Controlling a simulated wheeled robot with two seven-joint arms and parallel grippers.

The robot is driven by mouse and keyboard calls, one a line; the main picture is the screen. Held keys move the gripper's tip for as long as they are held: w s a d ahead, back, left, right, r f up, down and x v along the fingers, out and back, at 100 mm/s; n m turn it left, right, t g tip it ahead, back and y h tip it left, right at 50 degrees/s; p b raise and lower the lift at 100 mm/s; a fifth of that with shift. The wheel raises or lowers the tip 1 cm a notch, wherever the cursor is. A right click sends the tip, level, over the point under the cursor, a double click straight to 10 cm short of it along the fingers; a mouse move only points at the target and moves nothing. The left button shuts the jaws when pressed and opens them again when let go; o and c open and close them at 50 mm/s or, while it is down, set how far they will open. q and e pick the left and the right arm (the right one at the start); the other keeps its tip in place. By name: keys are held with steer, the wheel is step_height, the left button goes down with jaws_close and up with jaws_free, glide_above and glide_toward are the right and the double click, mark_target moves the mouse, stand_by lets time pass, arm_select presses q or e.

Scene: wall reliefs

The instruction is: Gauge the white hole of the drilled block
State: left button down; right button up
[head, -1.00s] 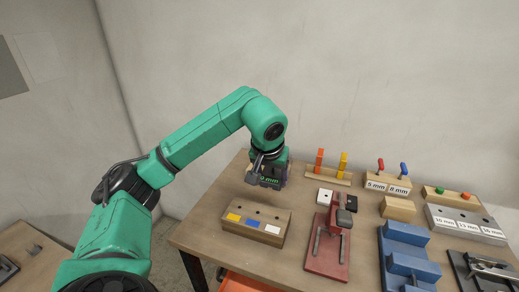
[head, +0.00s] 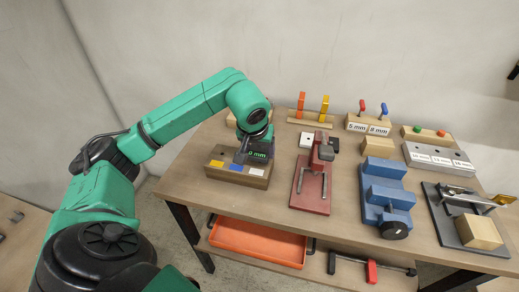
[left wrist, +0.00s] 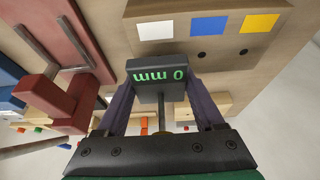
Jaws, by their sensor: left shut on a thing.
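The drilled block (head: 212,175) is wooden, with yellow, blue and white labels on it, and stands at the table's left front. Its white label (left wrist: 155,30) shows in the left wrist view, with the blue (left wrist: 207,26) and yellow ones. Holes show beside blue and yellow; the white label's hole is hidden behind the gauge. My left gripper (head: 255,145) is shut on a dark gauge (head: 258,155) with a green "0 mm" display, which also shows in the left wrist view (left wrist: 160,75). The gauge is over the block's white-label end; I cannot tell whether it touches. My right gripper is out of view.
Right of the block stands a red clamp fixture (head: 310,190), then a blue vise (head: 385,190) and a dark plate with a wooden block (head: 478,231). Peg racks (head: 310,120) and labelled gauge blocks (head: 368,125) line the back. An orange tray (head: 258,243) is below.

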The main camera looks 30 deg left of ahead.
arm_select(q)
steer(key=shift+f+b, duration=0.6)
steer(key=shift+f, duration=0.1)
stand_by(0.3)
jaws_free()
steer(key=v, duration=1.4)
steer(key=shift+r, duration=0.25)
